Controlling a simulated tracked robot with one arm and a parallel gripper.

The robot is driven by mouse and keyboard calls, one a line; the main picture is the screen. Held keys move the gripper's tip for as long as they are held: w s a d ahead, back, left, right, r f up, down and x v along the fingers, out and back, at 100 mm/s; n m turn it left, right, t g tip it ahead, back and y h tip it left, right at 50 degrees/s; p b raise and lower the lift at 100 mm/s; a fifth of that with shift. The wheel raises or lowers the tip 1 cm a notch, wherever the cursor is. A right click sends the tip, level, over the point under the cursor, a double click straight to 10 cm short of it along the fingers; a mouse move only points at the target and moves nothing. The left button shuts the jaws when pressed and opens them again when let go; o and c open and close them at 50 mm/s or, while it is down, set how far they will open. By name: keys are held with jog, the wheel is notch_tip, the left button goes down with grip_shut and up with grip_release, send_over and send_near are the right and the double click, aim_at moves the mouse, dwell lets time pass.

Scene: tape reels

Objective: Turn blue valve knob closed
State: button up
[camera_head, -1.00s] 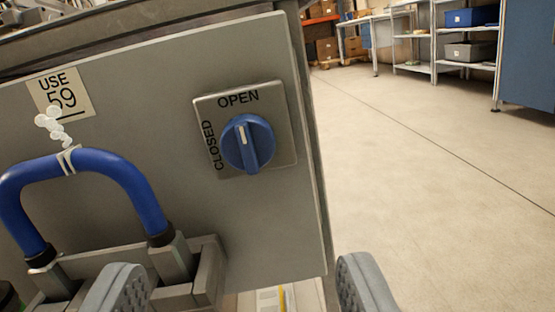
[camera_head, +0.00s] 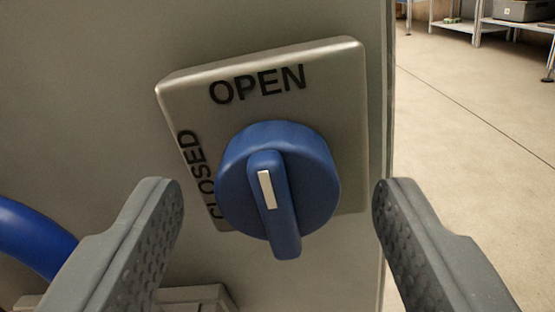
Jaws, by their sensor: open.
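The blue valve knob (camera_head: 318,183) sits on a square metal plate (camera_head: 335,75) on a grey panel. The plate reads OPEN along the top and CLOSED up the left side. The knob's raised grip is near upright, and its white mark lies toward the top, pointing to OPEN. My gripper (camera_head: 278,190) is open. One finger is left of the knob, over the plate's lower left edge in the picture, and the other is right of it, past the plate. Both look apart from the knob. The left finger hides part of the panel.
A blue tube handle (camera_head: 32,240) shows at the left edge. A grey bracket (camera_head: 195,297) is below the plate. The panel (camera_head: 80,90) ends just right of the plate. Open floor (camera_head: 460,160) and shelving (camera_head: 470,25) lie beyond.

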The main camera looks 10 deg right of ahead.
jog(key=shift+w+d, duration=0.15)
jog(key=shift+w, duration=0.25)
jog(key=c, duration=1)
